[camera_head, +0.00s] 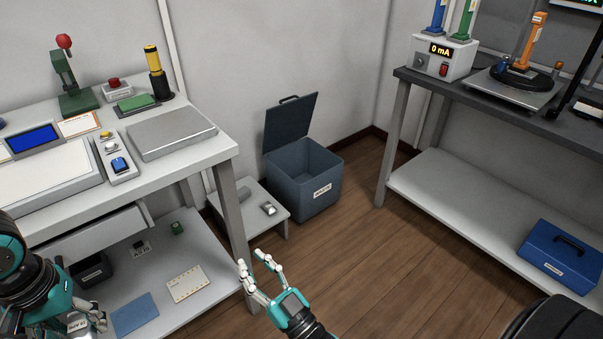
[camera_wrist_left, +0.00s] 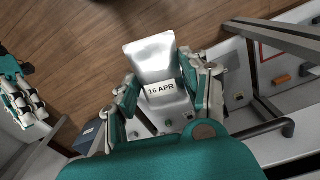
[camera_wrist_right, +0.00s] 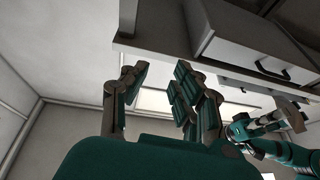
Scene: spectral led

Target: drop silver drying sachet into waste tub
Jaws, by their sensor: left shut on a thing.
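A silver sachet (camera_wrist_left: 150,58) with a "16 APR" label is held between the fingers of my left gripper (camera_wrist_left: 158,98). In the head view the sachet (camera_head: 99,322) shows at the lower left, partly hidden, in front of the left bench. The waste tub (camera_head: 316,194) is a blue-grey bin on the floor between the benches, with its lid (camera_head: 290,124) raised and its inside visible. The left gripper is well to the left of the tub and nearer to me. My right gripper (camera_head: 256,263) is open and empty over the floor, in front of the tub.
A low white step (camera_head: 248,193) stands left of the tub, with a small silver item (camera_head: 269,209) on it. The left bench (camera_head: 215,152) has a lower shelf and a drawer. A blue case (camera_head: 559,257) sits on the right bench's lower shelf. Wood floor lies clear between.

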